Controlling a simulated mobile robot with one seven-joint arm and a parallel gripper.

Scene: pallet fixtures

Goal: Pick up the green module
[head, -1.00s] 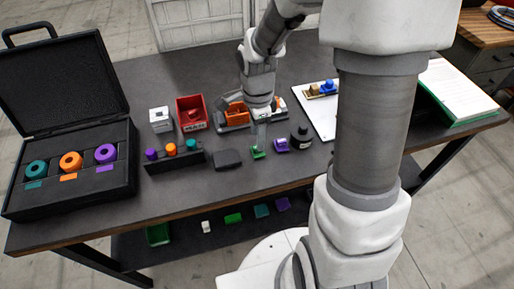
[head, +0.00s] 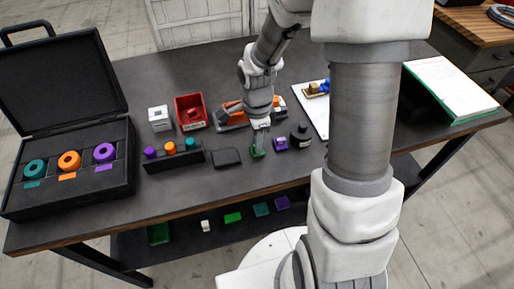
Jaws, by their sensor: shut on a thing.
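The green module (head: 258,153) is a small green piece on the dark table, just left of a purple module. My gripper (head: 259,146) points down over it, with its fingers closed on the module's upper part. The fingers hide part of the module. It seems to be at table level; I cannot tell whether it is clear of the surface.
A purple module (head: 280,143) and a black round piece (head: 301,134) stand close on the right. A dark flat block (head: 226,158) and a rack with coloured pegs (head: 174,156) are on the left. A red bin (head: 191,111) and orange-grey fixture (head: 231,117) lie behind.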

